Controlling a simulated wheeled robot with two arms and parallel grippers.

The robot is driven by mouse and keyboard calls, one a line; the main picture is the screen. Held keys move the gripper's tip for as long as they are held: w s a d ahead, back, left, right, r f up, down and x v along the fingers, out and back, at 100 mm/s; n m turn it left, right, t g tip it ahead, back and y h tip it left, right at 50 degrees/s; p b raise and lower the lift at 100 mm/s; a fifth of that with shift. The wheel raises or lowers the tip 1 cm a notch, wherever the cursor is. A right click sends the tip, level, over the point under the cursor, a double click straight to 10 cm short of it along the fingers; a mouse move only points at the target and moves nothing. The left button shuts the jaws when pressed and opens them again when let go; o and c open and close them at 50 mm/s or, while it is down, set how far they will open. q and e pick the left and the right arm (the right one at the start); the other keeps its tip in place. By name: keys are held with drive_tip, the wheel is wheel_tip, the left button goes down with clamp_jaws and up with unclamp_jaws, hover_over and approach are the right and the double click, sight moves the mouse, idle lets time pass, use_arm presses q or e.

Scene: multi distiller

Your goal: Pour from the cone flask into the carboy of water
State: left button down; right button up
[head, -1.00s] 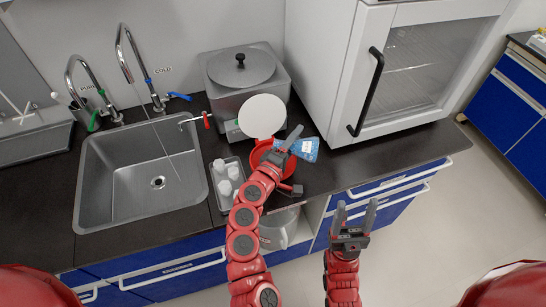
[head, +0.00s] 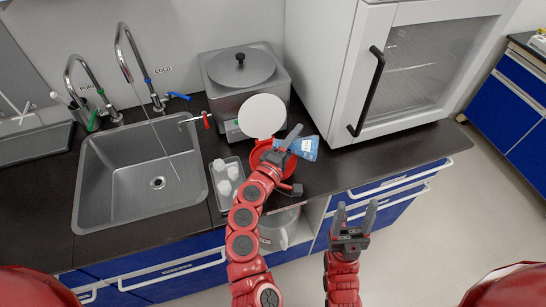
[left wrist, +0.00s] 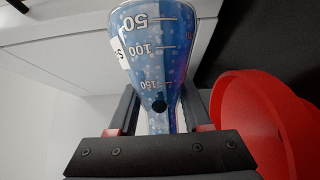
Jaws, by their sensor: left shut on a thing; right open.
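My left gripper (head: 286,146) is shut on the cone flask (head: 306,148), above the counter's front edge. In the left wrist view the flask (left wrist: 148,45) is blue and speckled, with white volume marks. Its narrow part lies between the fingers and its wide end points away. A red round open vessel or funnel (left wrist: 240,120) is right beside it; in the head view the red vessel (head: 256,157), with a raised white round lid (head: 262,115), is partly hidden by my gripper. A translucent grey container (head: 283,228), possibly the carboy, stands below, partly behind my arm. My right gripper (head: 355,215) is open and empty.
A sink (head: 140,175) with taps is at the left. A tray (head: 222,205) with several white bottles lies beside it. A grey lidded device (head: 243,80) stands behind the red vessel. A large white cabinet (head: 330,60) bounds the right. Dark counter is bare in front of the cabinet.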

use_arm(q)
drive_tip(key=shift+w+a+r+n+t+b, duration=0.1)
drive_tip(key=shift+a+r+n+t+b, duration=0.15)
drive_tip(key=shift+n+b, duration=0.35)
drive_tip(key=shift+r+n+t+b, duration=0.15)
drive_tip(key=shift+r+n+b, duration=0.15)
drive_tip(key=shift+n+b, duration=0.25)
idle(3.9)
